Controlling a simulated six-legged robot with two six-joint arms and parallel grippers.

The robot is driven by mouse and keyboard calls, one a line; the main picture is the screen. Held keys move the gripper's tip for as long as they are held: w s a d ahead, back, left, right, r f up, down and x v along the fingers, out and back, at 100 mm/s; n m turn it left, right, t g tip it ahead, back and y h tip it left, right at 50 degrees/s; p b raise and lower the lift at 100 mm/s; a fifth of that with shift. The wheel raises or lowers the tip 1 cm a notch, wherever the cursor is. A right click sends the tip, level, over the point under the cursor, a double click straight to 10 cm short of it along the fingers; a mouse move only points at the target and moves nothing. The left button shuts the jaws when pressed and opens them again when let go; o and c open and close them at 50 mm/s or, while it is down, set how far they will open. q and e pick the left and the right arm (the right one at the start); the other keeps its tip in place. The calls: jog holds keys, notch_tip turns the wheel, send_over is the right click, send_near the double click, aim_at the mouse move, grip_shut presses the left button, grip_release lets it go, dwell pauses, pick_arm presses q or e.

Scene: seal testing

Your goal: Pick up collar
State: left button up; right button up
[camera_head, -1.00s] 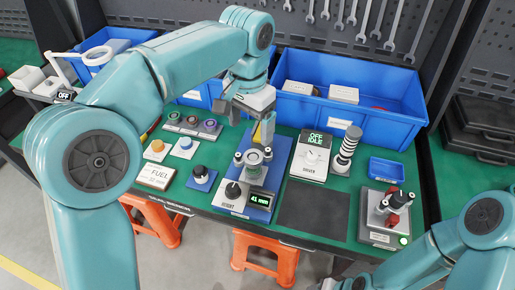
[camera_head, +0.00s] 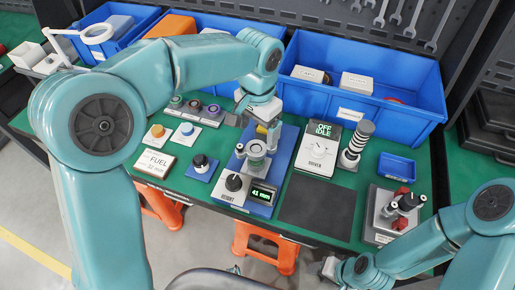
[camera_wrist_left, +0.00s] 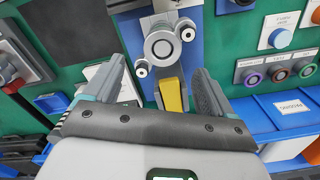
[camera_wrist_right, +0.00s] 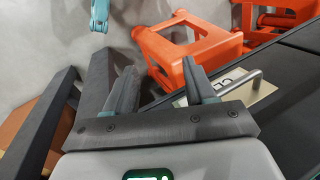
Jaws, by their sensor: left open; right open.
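A round grey ring-shaped part, which looks like the collar (camera_head: 256,148), sits on a blue and white height fixture (camera_head: 249,192) whose display reads 41 mm. It also shows in the left wrist view as a grey ring (camera_wrist_left: 162,42) between two small posts. My left gripper (camera_wrist_left: 160,74) is open and empty. It hangs over the back of the fixture, with the ring ahead of its fingertips and a yellow part (camera_wrist_left: 173,92) between its fingers. In the head view my left gripper (camera_head: 265,118) partly hides the fixture's back. My right gripper (camera_wrist_right: 160,72) is open and empty, low in front of the bench.
A driver unit (camera_head: 316,150) and a striped post (camera_head: 356,143) stand right of the fixture. A dark mat (camera_head: 315,208) is bare. Blue bins (camera_head: 360,99) line the back. Orange stools (camera_wrist_right: 190,45) stand below the bench near my right gripper.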

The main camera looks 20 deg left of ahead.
aim_at(256, 149)
pick_arm(q)
jog(key=shift+s+a+f, duration=0.15)
jog(key=shift+s+f, duration=0.25)
jog(key=shift+f, duration=0.15)
jog(key=shift+w+f, duration=0.15)
jog(key=shift+f, duration=1.15)
jog(key=shift+w+f, duration=0.15)
jog(key=shift+f, duration=1.15)
jog(key=c, duration=1.1)
